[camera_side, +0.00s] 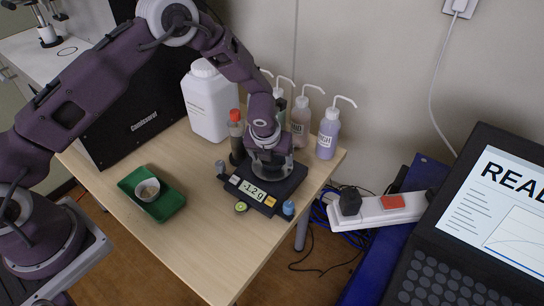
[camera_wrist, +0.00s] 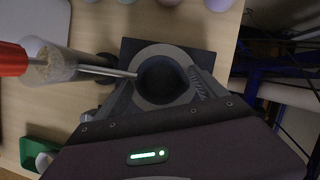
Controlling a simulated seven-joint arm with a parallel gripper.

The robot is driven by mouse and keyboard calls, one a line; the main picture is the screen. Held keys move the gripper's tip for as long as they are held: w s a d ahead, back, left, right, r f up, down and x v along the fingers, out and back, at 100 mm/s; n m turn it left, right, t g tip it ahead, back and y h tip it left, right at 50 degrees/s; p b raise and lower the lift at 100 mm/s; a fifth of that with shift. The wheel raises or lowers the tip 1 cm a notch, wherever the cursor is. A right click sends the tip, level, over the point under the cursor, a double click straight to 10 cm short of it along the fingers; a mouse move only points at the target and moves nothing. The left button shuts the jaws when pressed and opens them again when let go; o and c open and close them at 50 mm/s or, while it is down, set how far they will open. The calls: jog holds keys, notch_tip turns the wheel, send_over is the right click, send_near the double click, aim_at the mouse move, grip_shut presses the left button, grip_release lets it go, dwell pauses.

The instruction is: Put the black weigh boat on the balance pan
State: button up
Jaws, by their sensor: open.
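The black weigh boat (camera_wrist: 162,80) shows in the wrist view as a dark round dish. It appears to rest within the grey balance pan (camera_wrist: 143,95). In the side view my gripper hides the boat. The balance (camera_side: 243,190) is dark, and its display reads about -1.2 g. My gripper (camera_side: 270,172) is low over the balance, pointing down. In the wrist view my gripper (camera_wrist: 165,92) is open, with grey fingers at either side of the boat. I cannot tell whether the fingers touch it.
A red-topped tube (camera_side: 236,130) stands just left of the balance; a thin rod crosses towards the pan in the wrist view. Wash bottles (camera_side: 328,135) and a white jug (camera_side: 209,103) stand behind. A green tray (camera_side: 172,203) holds a pale cup. The table's front middle is clear.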

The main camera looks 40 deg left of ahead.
jog(key=s+a+r+n, duration=0.1)
jog(key=s+r+n, duration=0.25)
jog(key=r, duration=0.75)
jog(key=s+a+r+n, duration=0.1)
jog(key=s+r+n, duration=0.3)
jog(key=r, duration=0.7)
jog(key=s+a+r+n, duration=0.4)
jog(key=s+r+n, duration=0.45)
jog(key=s, duration=0.25)
jog(key=s+r+n+t+h, duration=0.1)
jog(key=s+r+n, duration=0.1)
jog(key=s+n, duration=1.3)
jog(key=shift+s+d+t+h, duration=0.3)
jog(key=shift+s+d, duration=0.15)
jog(key=shift+s, duration=0.45)
